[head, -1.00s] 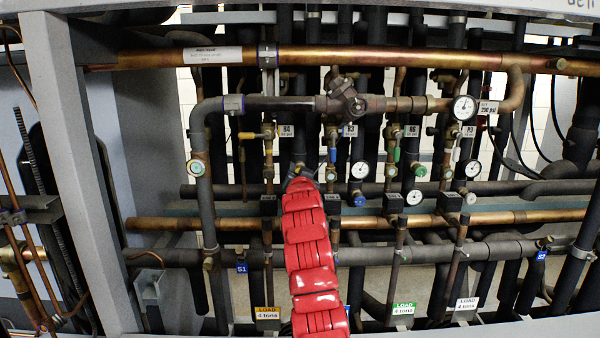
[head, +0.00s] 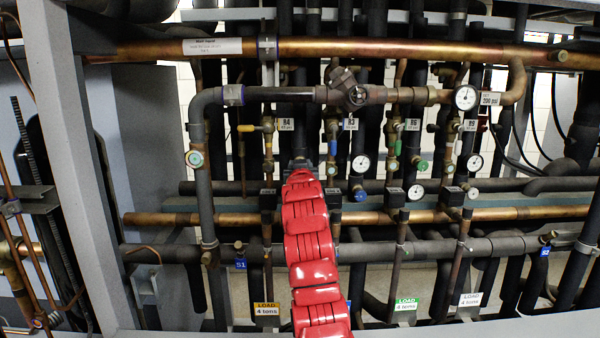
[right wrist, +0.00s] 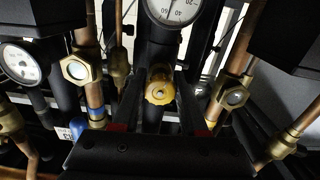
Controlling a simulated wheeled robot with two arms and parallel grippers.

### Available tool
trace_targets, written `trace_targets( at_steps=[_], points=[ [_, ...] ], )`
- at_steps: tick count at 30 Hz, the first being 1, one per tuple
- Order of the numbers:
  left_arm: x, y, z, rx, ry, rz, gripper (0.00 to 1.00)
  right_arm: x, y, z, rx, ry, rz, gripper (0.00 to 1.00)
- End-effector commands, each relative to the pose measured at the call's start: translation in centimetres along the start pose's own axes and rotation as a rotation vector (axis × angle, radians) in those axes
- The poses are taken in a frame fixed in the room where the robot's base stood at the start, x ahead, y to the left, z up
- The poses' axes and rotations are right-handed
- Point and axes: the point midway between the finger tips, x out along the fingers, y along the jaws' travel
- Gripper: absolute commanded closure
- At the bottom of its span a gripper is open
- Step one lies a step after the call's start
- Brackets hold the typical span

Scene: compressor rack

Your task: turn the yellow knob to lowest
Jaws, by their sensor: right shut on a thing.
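The yellow knob (right wrist: 159,86) is in the middle of the right wrist view, a small round ribbed knob facing the camera. My right gripper (right wrist: 161,94) has one dark finger on each side of it and is shut on it. In the head view my red right arm comes up from the bottom, and its dark gripper (head: 300,164) is at the pipes. There the gripper and arm hide the knob. Which way the knob is set cannot be told. My left gripper is in neither view.
A pressure gauge (right wrist: 172,8) is just above the knob, and another gauge (right wrist: 20,62) is at left. Brass fittings with sight glasses (right wrist: 76,69) (right wrist: 235,96) flank the gripper. A copper pipe (head: 380,57) crosses above; a grey post (head: 75,150) stands at left.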

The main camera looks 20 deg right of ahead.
Motion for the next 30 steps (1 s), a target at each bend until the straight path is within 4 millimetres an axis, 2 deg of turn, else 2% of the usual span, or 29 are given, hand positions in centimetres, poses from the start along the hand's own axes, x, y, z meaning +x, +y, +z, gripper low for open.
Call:
trace_targets(
  at_steps=[30],
  points=[
    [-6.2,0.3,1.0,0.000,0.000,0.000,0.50,0.0,0.0,0.4,-0.964,0.001,0.000,1.00]
  ],
)
